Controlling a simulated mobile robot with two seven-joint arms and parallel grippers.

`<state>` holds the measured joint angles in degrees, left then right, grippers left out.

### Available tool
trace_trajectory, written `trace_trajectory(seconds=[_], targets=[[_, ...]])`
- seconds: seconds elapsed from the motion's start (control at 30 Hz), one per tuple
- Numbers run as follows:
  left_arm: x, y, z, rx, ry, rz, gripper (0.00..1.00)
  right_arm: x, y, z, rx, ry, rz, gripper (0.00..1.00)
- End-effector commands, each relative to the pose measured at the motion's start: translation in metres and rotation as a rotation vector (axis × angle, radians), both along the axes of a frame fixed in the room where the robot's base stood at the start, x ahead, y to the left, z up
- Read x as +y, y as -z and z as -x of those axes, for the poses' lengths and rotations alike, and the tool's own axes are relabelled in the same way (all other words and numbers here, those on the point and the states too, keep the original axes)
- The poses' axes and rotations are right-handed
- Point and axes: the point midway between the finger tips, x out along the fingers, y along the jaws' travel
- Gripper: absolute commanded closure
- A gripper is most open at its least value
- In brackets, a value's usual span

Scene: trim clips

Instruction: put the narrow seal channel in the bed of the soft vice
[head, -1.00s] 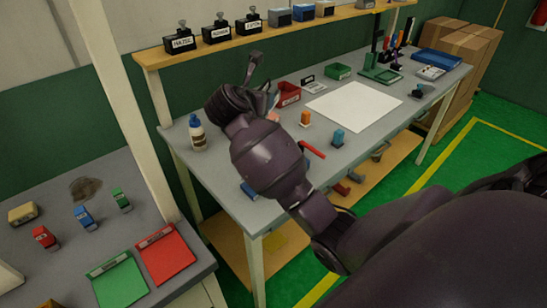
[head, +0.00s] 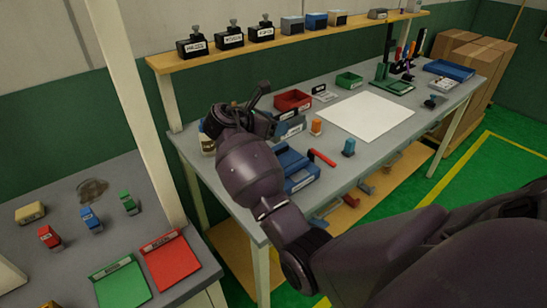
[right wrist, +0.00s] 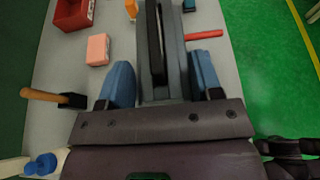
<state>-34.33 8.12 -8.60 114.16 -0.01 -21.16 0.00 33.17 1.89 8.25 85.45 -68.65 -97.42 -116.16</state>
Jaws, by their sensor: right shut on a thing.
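My right gripper (head: 268,122) is above the left end of the grey workbench. In the right wrist view its two blue fingers (right wrist: 161,58) are closed on either side of a long grey piece with a black strip, seemingly the narrow seal channel (right wrist: 176,62). The left gripper is out of view.
A red bin (head: 293,100), an orange block (head: 316,127), a blue block (head: 349,147) and a red bar (head: 321,158) stand nearby. A bottle (head: 207,142) is behind my wrist. A white sheet (head: 366,116) lies farther right. A post (head: 130,110) rises at left.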

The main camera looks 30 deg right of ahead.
Motion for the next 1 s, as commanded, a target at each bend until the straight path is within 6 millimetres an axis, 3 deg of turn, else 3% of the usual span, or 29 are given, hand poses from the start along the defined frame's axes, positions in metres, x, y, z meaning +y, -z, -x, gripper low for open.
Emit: trace_trajectory(seconds=[0.1,0.3,0.57,0.8,1.0], targets=[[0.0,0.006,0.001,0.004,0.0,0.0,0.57,0.0,0.029,0.0,0.005,-0.002,0.0,0.68],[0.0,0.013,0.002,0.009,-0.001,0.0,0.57,0.0,0.06,0.0,0.002,-0.002,0.0,0.68],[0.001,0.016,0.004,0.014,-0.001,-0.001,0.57,0.0,0.074,0.0,0.001,-0.003,0.0,0.68],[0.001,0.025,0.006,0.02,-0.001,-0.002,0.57,0.0,0.107,0.0,0.004,-0.002,0.0,0.68],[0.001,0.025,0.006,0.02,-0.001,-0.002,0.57,0.0,0.11,0.0,-0.001,-0.003,0.001,0.68]])
